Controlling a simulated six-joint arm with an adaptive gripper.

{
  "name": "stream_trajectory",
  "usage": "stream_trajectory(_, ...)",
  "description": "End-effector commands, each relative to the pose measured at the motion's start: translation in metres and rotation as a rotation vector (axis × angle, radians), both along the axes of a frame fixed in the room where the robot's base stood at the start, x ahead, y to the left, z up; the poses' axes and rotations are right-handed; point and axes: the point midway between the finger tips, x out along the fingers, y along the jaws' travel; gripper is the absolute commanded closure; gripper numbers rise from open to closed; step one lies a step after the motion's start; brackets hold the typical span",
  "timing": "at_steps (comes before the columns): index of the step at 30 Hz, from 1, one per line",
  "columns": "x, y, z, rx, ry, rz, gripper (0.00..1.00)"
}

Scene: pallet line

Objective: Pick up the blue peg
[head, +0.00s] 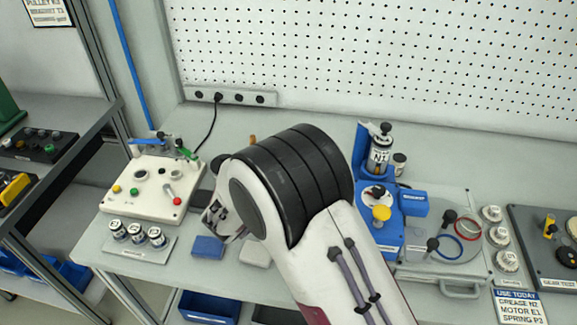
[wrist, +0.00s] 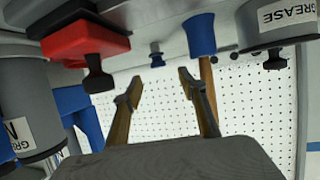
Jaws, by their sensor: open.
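In the wrist view a small blue peg-like piece (wrist: 157,53) stands beyond my fingertips, roughly in line with the gap between them. It looks like the blue peg, but it is small and I cannot be sure. My gripper (wrist: 160,77) is open, with nothing between its two fingers. The piece appears apart from both fingers. A larger blue tapered piece (wrist: 201,36) shows just past the right finger, with a brown shaft partly behind that finger. In the head view my arm hides the gripper's fingertips, and I cannot pick out the peg there.
In the wrist view a red block (wrist: 85,38) with a black knob, a can marked GREASE (wrist: 277,22) and a grey cylinder (wrist: 28,105) crowd the sides. In the head view a white fixture (head: 150,190) stands left, a blue stand (head: 392,238) right. A pegboard (head: 380,60) closes the back.

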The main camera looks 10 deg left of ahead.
Motion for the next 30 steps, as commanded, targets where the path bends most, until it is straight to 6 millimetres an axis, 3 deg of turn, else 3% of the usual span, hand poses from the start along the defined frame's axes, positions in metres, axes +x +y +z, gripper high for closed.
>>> stream_trajectory(9, 0.02, -0.005, -0.009, 0.001, 0.001, -0.001, 0.58)
stream_trajectory(23, 0.024, -0.006, -0.01, 0.0, 0.001, 0.0, 0.58)
stream_trajectory(30, 0.043, -0.013, -0.016, 0.0, 0.0, -0.002, 0.58)
